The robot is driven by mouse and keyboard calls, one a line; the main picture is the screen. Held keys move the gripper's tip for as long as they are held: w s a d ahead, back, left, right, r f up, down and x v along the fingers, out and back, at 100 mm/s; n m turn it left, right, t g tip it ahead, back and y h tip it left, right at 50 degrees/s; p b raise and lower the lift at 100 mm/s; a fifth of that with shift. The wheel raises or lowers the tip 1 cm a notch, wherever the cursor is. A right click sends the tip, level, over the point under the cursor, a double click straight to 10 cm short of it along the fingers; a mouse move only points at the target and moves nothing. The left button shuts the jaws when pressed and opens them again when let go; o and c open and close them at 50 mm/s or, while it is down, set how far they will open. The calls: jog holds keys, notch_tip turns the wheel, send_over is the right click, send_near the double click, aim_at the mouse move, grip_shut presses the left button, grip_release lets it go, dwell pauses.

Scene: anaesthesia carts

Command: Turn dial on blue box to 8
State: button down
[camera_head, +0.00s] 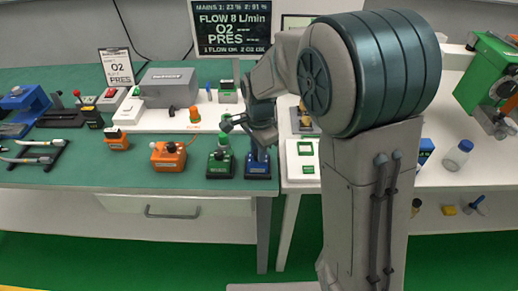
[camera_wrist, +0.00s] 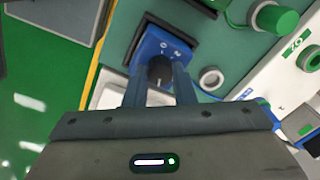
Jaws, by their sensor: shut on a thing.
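The blue box (camera_head: 258,169) stands at the front right corner of the green table, and it also shows in the wrist view (camera_wrist: 153,43). Its dark dial (camera_wrist: 161,69) sits on its face. My gripper (camera_wrist: 160,88) reaches to the box with its two fingers on either side of the dial and is shut on it. In the head view my gripper (camera_head: 259,150) hides most of the dial. The number that the dial points to cannot be read. A dark display (camera_head: 233,27) at the back reads "FLOW 8 L/min".
A green box with a dial (camera_head: 221,165) stands just left of the blue box, and an orange box (camera_head: 168,156) stands farther left. A white table (camera_head: 302,178) adjoins on the right. A grey case (camera_head: 168,87) and an O2 sign (camera_head: 116,67) stand behind.

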jog(key=c, duration=1.2)
grip_release()
jog(key=r, duration=1.4)
jog(key=shift+s+d, duration=0.15)
jog(key=shift+s, duration=0.05)
jog(key=shift+f, duration=0.1)
jog(key=s+d+f+n, duration=0.1)
jog(key=s+d+n, duration=0.2)
jog(key=s, duration=0.3)
jog(key=s+d+f+n+t, duration=0.1)
jog(key=s+d+f+n, duration=0.1)
jog(key=s+d+n, duration=0.2)
jog(key=s+d+f+n+t, duration=0.1)
jog(key=s+d+n, duration=0.3)
jog(key=s+d, duration=0.2)
jog(key=shift+s+d+f, duration=0.15)
jog(key=shift+s+f, duration=0.05)
jog(key=shift+s, duration=0.4)
jog(key=shift+s+d+f, duration=0.15)
jog(key=shift+s, duration=0.45)
